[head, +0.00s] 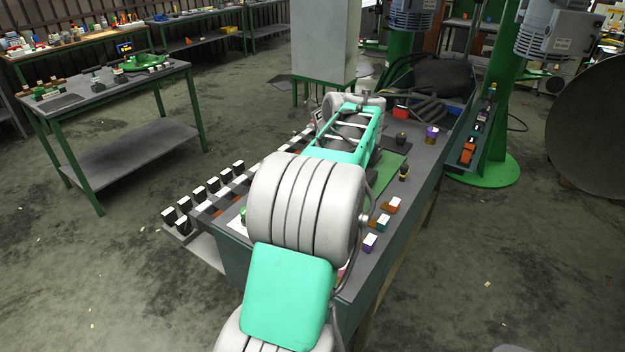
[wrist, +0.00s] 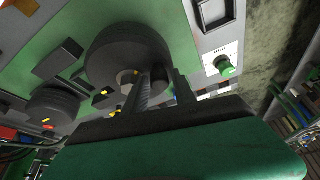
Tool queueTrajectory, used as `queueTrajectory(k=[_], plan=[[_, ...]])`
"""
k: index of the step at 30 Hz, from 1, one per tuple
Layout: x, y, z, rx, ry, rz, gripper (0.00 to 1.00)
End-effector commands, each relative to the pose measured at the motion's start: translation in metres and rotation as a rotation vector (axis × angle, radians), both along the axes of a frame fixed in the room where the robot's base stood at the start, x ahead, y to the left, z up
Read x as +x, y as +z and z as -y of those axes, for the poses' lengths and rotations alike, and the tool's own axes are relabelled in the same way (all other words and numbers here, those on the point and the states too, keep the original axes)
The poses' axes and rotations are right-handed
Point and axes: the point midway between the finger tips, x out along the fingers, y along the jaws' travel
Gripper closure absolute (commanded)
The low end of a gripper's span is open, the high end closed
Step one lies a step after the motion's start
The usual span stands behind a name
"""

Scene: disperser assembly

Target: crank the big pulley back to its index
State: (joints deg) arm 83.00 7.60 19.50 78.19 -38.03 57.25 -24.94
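The big pulley (wrist: 122,48) is a large dark disc with a pale hub on the green plate, in the wrist view. A dark upright crank handle (wrist: 159,73) seems to stand near its rim. My gripper (wrist: 161,84) is over the pulley's edge, with its two fingers apart. The handle appears to lie between them, nearer the left finger. I cannot tell whether either finger touches it. A smaller dark pulley (wrist: 53,104) with an orange-yellow mark sits at left. In the head view my arm hides the gripper and the big pulley.
A green knob (wrist: 226,66) on a pale panel is right of the fingers. Dark blocks (wrist: 57,62) lie left of the big pulley. In the head view, small coloured blocks (head: 370,242) stand along the bench's right edge, and black-and-white blocks (head: 212,185) along its left.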

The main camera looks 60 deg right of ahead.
Motion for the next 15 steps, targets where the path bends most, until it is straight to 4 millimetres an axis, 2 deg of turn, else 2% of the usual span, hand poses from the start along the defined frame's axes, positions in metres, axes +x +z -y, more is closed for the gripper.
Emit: queueTrajectory(k=[9, 15], plan=[[-0.022, 0.059, -0.007, -0.005, -0.002, -0.001, 0.68], [-0.027, 0.069, -0.010, -0.003, -0.001, -0.001, 0.68]])
